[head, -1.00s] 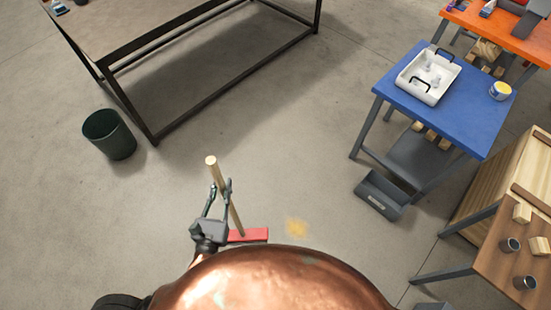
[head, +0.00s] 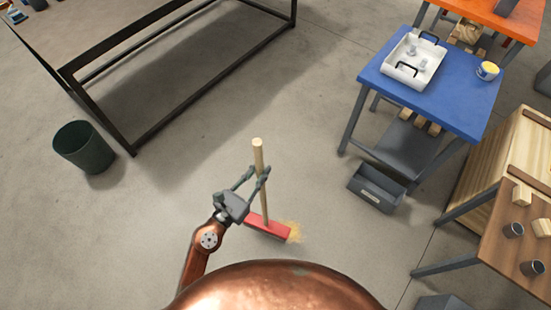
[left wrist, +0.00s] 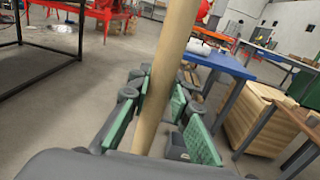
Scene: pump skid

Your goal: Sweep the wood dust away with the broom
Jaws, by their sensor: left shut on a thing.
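The broom (head: 267,228) has a pale wooden handle and a red head, and stands nearly upright on the concrete floor. My left gripper (head: 256,181) is shut on its handle, about midway up. In the left wrist view the handle (left wrist: 160,85) runs between the green finger pads. The wood dust (head: 292,232) is a small yellowish patch on the floor at the right end of the broom head, touching or partly under it. My right gripper is not in view.
A dark green bin (head: 84,148) stands at the left, near a dark-framed table (head: 130,38). A blue table (head: 440,92) is at the upper right, with a grey open box (head: 377,188) on the floor beside it. A brown table (head: 500,240) stands at lower right. The middle floor is clear.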

